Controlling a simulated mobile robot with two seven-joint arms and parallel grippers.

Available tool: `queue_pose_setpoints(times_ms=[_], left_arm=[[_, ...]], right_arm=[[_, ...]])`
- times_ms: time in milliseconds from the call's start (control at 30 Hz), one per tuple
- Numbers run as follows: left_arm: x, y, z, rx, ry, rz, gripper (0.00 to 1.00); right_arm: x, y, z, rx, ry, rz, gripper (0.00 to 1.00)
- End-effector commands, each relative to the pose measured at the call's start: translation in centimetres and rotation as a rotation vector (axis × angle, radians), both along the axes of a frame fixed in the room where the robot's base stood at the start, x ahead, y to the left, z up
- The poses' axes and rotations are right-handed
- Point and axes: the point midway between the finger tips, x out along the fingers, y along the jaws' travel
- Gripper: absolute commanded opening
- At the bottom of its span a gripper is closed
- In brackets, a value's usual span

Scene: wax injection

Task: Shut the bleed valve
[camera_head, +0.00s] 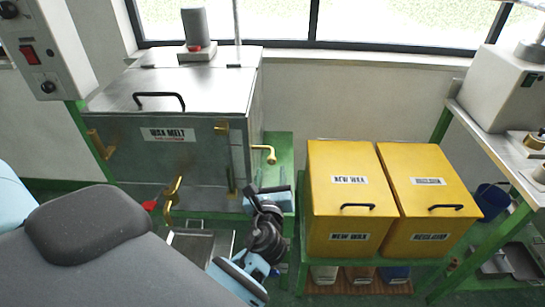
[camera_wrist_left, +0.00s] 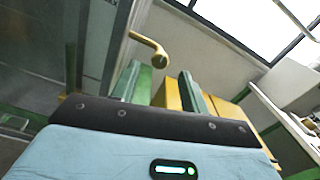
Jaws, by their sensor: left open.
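The steel wax melt tank (camera_head: 145,160) stands at the left in the head view. A bent brass fitting (camera_head: 265,152) sticks out of its right side; I cannot tell for sure whether it is the bleed valve. This brass fitting also shows in the left wrist view (camera_wrist_left: 150,46), ahead of the fingers and apart from them. My left gripper (camera_head: 270,191) is below the fitting in the head view, its fingertips hard to make out there. In the left wrist view, its two dark green fingers stand apart with nothing between them (camera_wrist_left: 156,80). My right gripper is not in view.
A brass spout (camera_head: 173,193) and a red part (camera_head: 149,206) are low on the tank's front. Two yellow bins, new wax (camera_head: 335,200) and reclaim (camera_head: 440,200), stand right of my gripper. A bench (camera_head: 480,125) carries a grey machine (camera_head: 505,85) at the far right.

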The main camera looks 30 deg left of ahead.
Motion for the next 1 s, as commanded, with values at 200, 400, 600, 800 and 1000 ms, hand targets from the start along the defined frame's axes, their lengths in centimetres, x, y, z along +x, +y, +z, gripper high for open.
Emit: queue_pose_setpoints(times_ms=[200, 400, 600, 800, 1000], left_arm=[[0.7, 0.4, 0.1, -0.001, -0.003, -0.001, 0.45], [3.2, 1.9, 0.1, -0.001, -0.003, -0.001, 0.45], [5.4, 3.3, 0.0, -0.002, -0.002, -0.002, 0.45], [6.5, 4.0, -0.1, -0.004, -0.001, -0.001, 0.45], [6.6, 4.1, 0.0, -0.005, -0.002, -0.001, 0.45]], right_arm=[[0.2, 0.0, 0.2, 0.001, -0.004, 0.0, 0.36], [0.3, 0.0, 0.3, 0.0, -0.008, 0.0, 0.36], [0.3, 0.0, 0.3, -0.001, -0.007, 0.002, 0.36], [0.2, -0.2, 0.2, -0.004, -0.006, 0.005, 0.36], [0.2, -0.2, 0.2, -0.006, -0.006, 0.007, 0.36]])
